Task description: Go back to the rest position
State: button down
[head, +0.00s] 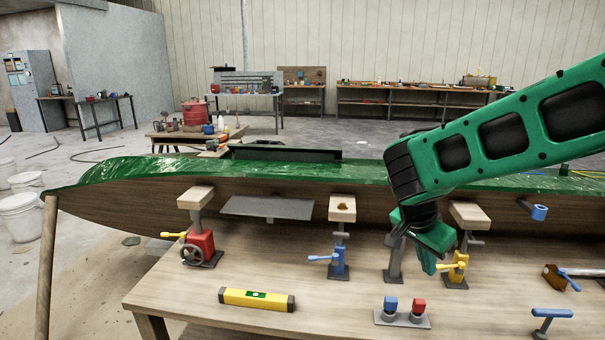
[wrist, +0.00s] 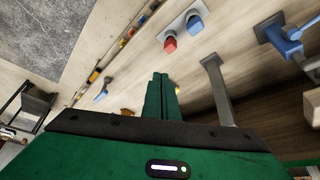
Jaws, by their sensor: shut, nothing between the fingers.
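My gripper (head: 430,262) is green and hangs from my green arm over the right part of the wooden table (head: 185,290) in the head view. It points down, with its fingers close together and nothing between them. In the wrist view the closed green fingers (wrist: 161,97) show at the middle, over the tabletop. A grey post stands close to the left of my gripper in the head view, and a yellow clamp (head: 458,270) stands close to its right. I cannot tell whether either touches it.
The hull mould (head: 130,200) with green sheeting runs along the table's back. A red clamp (head: 201,245), a blue clamp (head: 338,262), a yellow level (head: 256,299) and a grey holder (head: 402,320) with blue and red pieces stand or lie on the table. Its front left is clear.

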jog(key=s+d+r+n+g+y, duration=0.1)
jog(key=s+d+n+g+y, duration=0.15)
jog(key=s+d, duration=1.1)
jog(key=s+a+f+n+y, duration=0.1)
jog(key=s+n+y, duration=0.1)
jog(key=s, duration=1.1)
jog(key=shift+s+n, duration=0.4)
jog(key=shift+n, duration=0.25)
jog(key=shift+w+f, duration=0.3)
jog(key=shift+w, duration=0.35)
